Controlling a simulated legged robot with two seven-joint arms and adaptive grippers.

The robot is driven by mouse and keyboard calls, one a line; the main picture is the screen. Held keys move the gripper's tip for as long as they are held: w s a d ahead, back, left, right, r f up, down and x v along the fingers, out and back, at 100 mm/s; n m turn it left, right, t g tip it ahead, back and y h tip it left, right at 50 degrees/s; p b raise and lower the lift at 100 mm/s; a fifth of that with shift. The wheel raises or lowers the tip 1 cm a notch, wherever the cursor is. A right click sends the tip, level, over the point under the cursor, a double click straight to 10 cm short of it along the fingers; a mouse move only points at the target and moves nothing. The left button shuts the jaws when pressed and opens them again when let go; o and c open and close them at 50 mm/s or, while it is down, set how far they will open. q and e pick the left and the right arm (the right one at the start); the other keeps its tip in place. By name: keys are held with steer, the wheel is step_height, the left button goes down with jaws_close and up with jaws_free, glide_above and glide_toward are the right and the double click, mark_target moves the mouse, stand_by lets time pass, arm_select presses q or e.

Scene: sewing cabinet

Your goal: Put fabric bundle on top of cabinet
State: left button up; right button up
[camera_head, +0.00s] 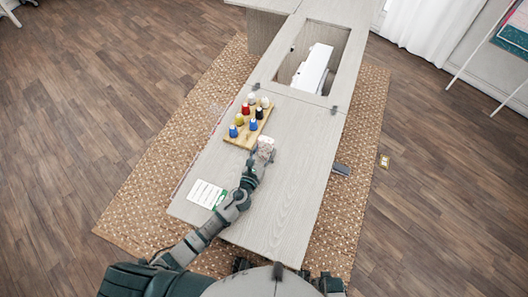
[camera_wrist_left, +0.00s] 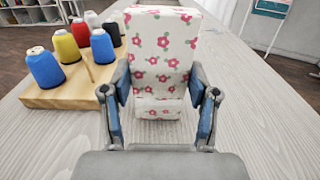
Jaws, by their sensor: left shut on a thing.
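The fabric bundle (camera_wrist_left: 162,45) is white with pink flowers and green leaves, and looks folded or rolled. My left gripper (camera_wrist_left: 158,92) is shut on it, with one finger on each side. In the head view the bundle (camera_head: 265,143) is small at the end of my left arm, and my left gripper (camera_head: 259,155) is over the cabinet top (camera_head: 283,185). The bundle is upright in the wrist view, at or just above the surface; I cannot tell whether it touches. My right gripper is not in view.
A wooden spool rack (camera_head: 240,139) with several coloured thread spools stands close beside the bundle, to its left. A white and green card (camera_head: 207,194) lies near the left edge. A white sewing machine (camera_head: 313,68) sits in the far opening. The cabinet top right of the bundle is clear.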

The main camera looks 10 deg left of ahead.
arm_select(q)
steer(key=shift+d+f, duration=0.1)
steer(key=shift+d, duration=0.05)
steer(key=o, duration=0.8)
steer(key=shift+d, duration=0.15)
steer(key=shift+o, duration=1.3)
steer(key=shift+d, duration=0.2)
steer(key=shift+a, duration=0.1)
steer(key=shift+s+a, duration=0.15)
steer(key=shift+s, duration=0.05)
steer(key=v, duration=1.1)
steer(key=shift+s+a, duration=0.1)
steer(key=shift+s, duration=0.2)
